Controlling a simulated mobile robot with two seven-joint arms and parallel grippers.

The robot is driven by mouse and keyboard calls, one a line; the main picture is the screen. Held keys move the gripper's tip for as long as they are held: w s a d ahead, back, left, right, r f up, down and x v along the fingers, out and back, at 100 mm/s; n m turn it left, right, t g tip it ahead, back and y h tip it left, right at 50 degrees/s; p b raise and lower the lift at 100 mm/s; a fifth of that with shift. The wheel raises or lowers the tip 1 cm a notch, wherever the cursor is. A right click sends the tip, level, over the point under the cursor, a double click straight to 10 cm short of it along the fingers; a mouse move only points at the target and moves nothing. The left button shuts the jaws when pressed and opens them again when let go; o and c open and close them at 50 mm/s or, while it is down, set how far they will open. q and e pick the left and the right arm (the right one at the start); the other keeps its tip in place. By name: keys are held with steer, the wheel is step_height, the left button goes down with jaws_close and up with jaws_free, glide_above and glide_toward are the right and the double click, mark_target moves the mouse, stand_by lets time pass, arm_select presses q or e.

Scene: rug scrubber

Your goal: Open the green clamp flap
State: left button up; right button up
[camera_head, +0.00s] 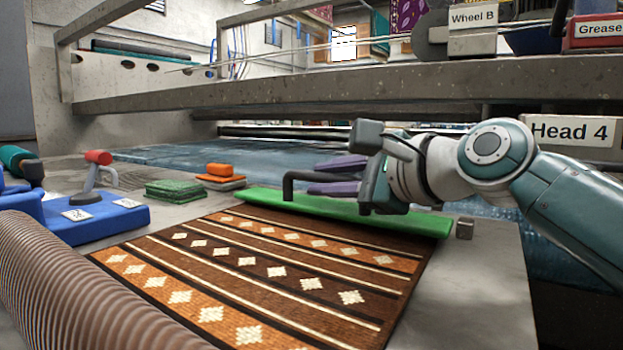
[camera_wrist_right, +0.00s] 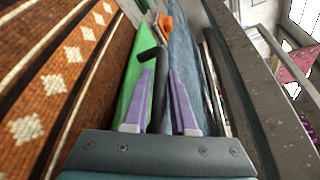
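The green clamp flap (camera_head: 270,199) is a long bar lying flat along the far edge of the patterned rug (camera_head: 270,265). A dark bar handle (camera_head: 291,181) rises from it and runs right, toward my right gripper (camera_head: 318,176). In the right wrist view the flap (camera_wrist_right: 133,82) lies to the left and the handle (camera_wrist_right: 150,54) runs between my two purple fingers. The right gripper is open around the handle, with a narrow gap visible on its right side. The handle's right end is hidden by my gripper. My left gripper is not in view.
A metal beam (camera_head: 330,86) crosses behind and above my right arm. A small metal block (camera_head: 464,229) sits at the flap's right end. Green pads (camera_head: 174,190), an orange brush (camera_head: 220,171) and a blue block (camera_head: 95,216) stand left. A ribbed hose (camera_head: 75,290) fills the lower left.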

jaws_close()
stand_by(1.0)
